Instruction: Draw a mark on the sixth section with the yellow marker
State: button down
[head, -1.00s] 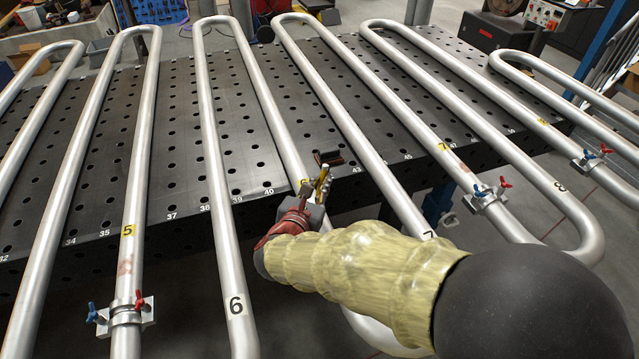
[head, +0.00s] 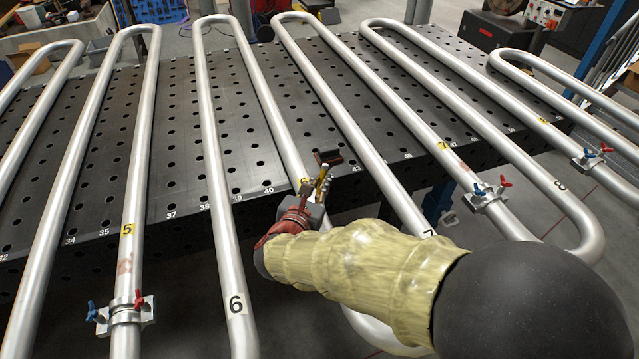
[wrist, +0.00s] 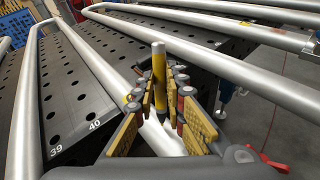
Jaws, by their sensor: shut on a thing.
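My gripper (head: 318,189) is shut on the yellow marker (wrist: 159,75), which stands upright between the fingers in the wrist view. In the head view the marker is small and partly hidden by the fingers. The gripper is at the pipe leg to the right of the one labelled 6, near the table's front edge. The sixth pipe section (head: 236,290) carries a black 6 on its left leg. A yellow label shows on the right leg (head: 285,145) beside my gripper, partly covered. Whether the marker tip touches the pipe cannot be told.
The perforated dark table (head: 172,180) bears numbers along its front edge. Neighbouring coils run on both sides, with clamps on section 5 (head: 122,314) and section 7 (head: 488,196). My arm covers the lower right.

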jog(key=shift+f+b, duration=0.3)
jog(key=shift+f, duration=0.05)
dwell(0.3)
jog(key=shift+s+a+f, duration=0.1)
jog(key=shift+s+a, duration=0.05)
jog(key=shift+a, duration=0.15)
dwell(0.6)
notch_tip(320, 180, up, 6)
jog(key=p, duration=0.4)
dwell(0.3)
dwell(0.4)
